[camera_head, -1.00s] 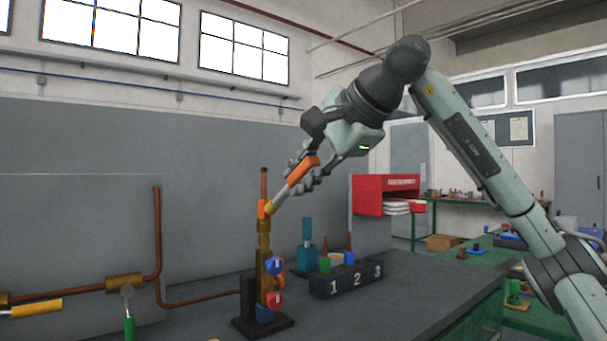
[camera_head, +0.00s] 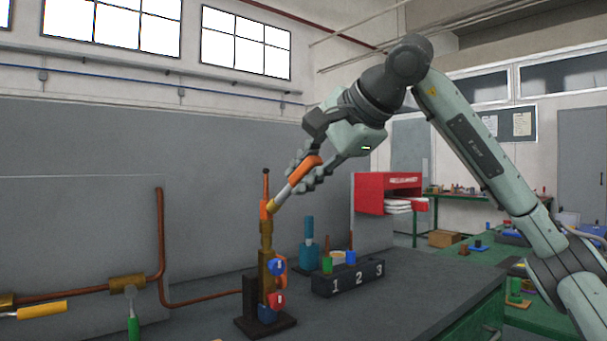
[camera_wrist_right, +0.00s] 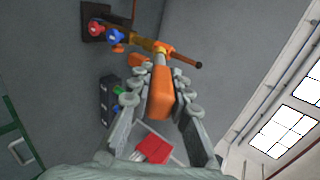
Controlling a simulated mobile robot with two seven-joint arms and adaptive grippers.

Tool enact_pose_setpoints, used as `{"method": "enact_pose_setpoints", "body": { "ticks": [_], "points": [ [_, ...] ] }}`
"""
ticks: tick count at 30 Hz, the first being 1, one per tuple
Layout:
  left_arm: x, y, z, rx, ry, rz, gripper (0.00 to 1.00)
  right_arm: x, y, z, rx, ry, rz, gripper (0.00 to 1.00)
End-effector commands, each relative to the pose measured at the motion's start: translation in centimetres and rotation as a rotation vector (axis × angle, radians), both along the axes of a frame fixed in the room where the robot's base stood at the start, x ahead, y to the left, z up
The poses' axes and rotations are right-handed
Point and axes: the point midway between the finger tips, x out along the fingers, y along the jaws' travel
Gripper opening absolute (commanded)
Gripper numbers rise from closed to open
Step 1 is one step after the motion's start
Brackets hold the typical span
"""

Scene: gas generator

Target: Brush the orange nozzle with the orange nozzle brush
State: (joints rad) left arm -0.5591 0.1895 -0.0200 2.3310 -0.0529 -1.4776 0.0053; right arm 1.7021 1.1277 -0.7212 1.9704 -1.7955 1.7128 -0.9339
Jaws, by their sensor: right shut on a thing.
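My right gripper (camera_head: 306,175) is shut on the orange handle of the orange nozzle brush (camera_head: 305,169), which also shows in the right wrist view (camera_wrist_right: 161,93). The brush slants down to the left, and its yellowish tip is at the orange nozzle (camera_head: 264,210). Tip and nozzle appear to meet; I cannot tell whether they touch. The nozzle is on the upright brass burner stand (camera_head: 265,240), with a thin copper-coloured tip above it. In the right wrist view the nozzle (camera_wrist_right: 165,49) lies just beyond the brush's grey shaft. My left gripper is not in view.
A black block numbered 1, 2, 3 (camera_head: 347,279) holds coloured items to the right of the stand. A blue bottle-like object (camera_head: 309,250) stands behind it. Copper piping (camera_head: 160,240) runs at left. A red box (camera_head: 387,191) is farther back. The front tabletop is clear.

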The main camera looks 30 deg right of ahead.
Motion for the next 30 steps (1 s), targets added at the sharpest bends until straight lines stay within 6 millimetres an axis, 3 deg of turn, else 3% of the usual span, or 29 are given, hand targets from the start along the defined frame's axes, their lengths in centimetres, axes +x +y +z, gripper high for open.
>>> {"method": "enact_pose_setpoints", "body": {
  "ticks": [2, 12, 23, 30],
  "points": [
    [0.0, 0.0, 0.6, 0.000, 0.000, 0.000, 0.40, 0.1, 0.0, 0.6, 0.000, -0.002, 0.000, 0.00],
    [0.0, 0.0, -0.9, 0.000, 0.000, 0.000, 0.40, 0.0, 0.0, -1.5, 0.000, 0.000, 0.000, 0.00],
    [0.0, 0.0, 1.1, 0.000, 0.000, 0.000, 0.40, -0.3, 0.0, 0.6, 0.000, -0.002, 0.000, 0.00],
    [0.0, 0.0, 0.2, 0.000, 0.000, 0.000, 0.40, -0.2, 0.0, -0.6, 0.000, 0.000, 0.000, 0.00]
  ]
}}
